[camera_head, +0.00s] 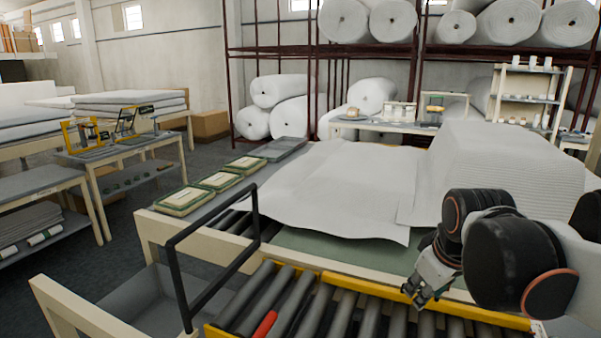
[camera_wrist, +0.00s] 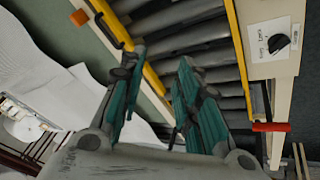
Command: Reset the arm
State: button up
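My gripper (camera_head: 421,293) is at the right of the head view, on the folded arm, above the edge between the table and the roller conveyor. In the wrist view my gripper (camera_wrist: 160,85) has its two green-padded fingers spread apart. Nothing shows between them. The conveyor's grey rollers (camera_wrist: 190,38) lie beyond the fingertips.
The roller conveyor (camera_head: 345,315) with yellow rails runs along the front. A table with white wadding sheets (camera_head: 345,190) and a tall white stack (camera_head: 505,175) stands behind it. A black frame (camera_head: 185,290) rises at the left. Racks of wadding rolls (camera_head: 371,95) are at the back.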

jog(key=s+a+f+m+t+b, duration=0.1)
jog(key=s+a+f+m, duration=0.1)
jog(key=s, duration=0.4)
jog(key=s+a+f+m+t+b, duration=0.1)
jog(key=s+a+f+m, duration=0.1)
jog(key=s, duration=0.4)
notch_tip(320, 180, down, 2)
jog(key=shift+s+a+f+m+y, duration=0.15)
jog(key=shift+s+m+y, duration=0.15)
jog(key=shift+m, duration=0.4)
jog(key=shift+w, duration=0.1)
dwell(1.0)
